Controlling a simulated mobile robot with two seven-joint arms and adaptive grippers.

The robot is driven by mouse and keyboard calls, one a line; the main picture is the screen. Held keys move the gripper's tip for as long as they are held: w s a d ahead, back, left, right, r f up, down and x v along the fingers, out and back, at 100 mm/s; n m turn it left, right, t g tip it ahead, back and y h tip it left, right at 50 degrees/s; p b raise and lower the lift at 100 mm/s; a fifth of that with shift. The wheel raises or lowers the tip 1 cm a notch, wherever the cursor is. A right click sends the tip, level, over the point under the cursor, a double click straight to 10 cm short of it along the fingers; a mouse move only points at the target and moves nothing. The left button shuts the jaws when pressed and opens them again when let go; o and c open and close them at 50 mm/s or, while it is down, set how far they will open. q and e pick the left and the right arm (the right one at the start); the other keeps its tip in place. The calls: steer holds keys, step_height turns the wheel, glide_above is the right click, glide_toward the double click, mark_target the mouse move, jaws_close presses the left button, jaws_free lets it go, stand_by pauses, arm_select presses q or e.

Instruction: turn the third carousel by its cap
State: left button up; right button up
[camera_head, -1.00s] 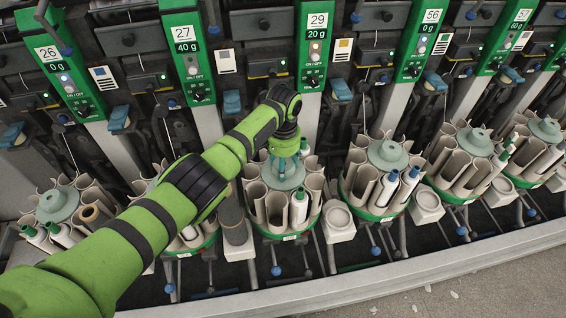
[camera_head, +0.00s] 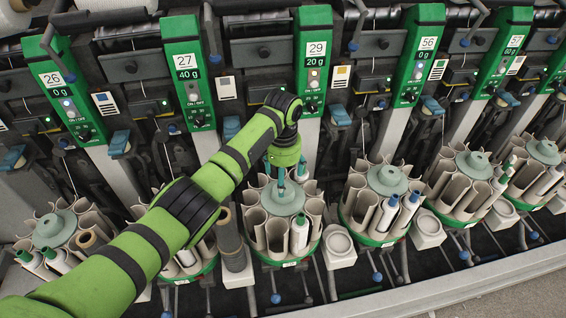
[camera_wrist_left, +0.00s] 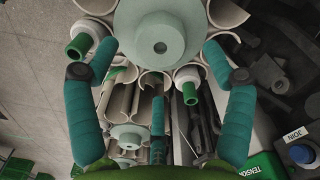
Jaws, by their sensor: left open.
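The third carousel from the left, below the panel marked 29, has a pale green round cap (camera_head: 283,198) ringed by beige tube holders. A white tube with a green tip (camera_head: 300,235) stands in its front. My left gripper (camera_head: 281,181) is over the cap, fingers pointing down. In the left wrist view the cap (camera_wrist_left: 160,45) fills the top middle, and the open teal fingers (camera_wrist_left: 160,58) spread to either side of its lower part. I see no closed grip on the cap; whether the fingertips touch it I cannot tell. My right gripper is not in view.
Similar carousels stand on both sides, including one at the left (camera_head: 55,230) and one at the right (camera_head: 387,182). A dark grey tube (camera_head: 230,240) stands close left of the third carousel, and a white block (camera_head: 338,247) close right. Green panels rise behind.

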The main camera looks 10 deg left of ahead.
arm_select(q)
step_height(320, 180, up, 6)
steer(key=shift+s+f, duration=0.1)
stand_by(0.6)
